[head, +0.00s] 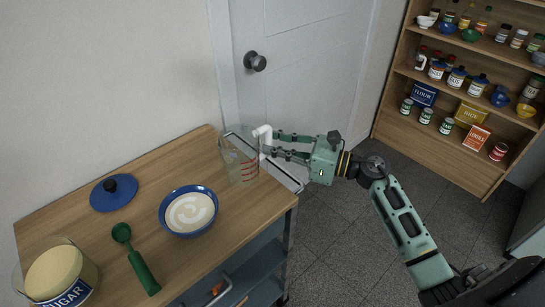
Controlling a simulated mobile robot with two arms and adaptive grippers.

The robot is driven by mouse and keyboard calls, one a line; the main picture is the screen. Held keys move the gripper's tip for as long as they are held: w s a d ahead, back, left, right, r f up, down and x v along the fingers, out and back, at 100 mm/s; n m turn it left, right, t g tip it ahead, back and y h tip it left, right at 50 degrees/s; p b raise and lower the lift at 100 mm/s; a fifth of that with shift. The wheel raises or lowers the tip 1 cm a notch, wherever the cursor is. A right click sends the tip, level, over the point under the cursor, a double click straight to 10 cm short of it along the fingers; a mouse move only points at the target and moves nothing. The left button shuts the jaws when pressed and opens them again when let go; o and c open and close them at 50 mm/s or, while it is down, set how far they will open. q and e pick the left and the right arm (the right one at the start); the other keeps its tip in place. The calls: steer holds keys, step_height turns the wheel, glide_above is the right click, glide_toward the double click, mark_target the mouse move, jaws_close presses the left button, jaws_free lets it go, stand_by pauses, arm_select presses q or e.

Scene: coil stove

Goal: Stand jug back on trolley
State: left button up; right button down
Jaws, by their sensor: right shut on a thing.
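The clear jug (240,163) with red markings is upright at the far right corner of the trolley (150,185), which has a wooden top. I cannot tell whether its base touches the top. My right gripper (271,145) comes in from the right and is shut on the jug's white handle. The fingers hide part of the handle. My left gripper is not in view.
On the trolley are a blue bowl of white cream (190,211), a green scoop (135,260), a blue lid (114,192) and a sugar canister (58,275). A metal rail (284,175) runs along the right end. A door (305,70) and stocked shelves (440,95) stand behind.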

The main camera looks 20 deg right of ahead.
steer(key=f, duration=0.4)
steer(key=shift+w+a+f, duration=0.15)
steer(key=shift+w, duration=0.05)
steer(key=shift+f, duration=0.2)
steer(key=c, duration=1.7)
jaws_free()
steer(key=shift+c, duration=0.2)
steer(key=shift+r, duration=0.1)
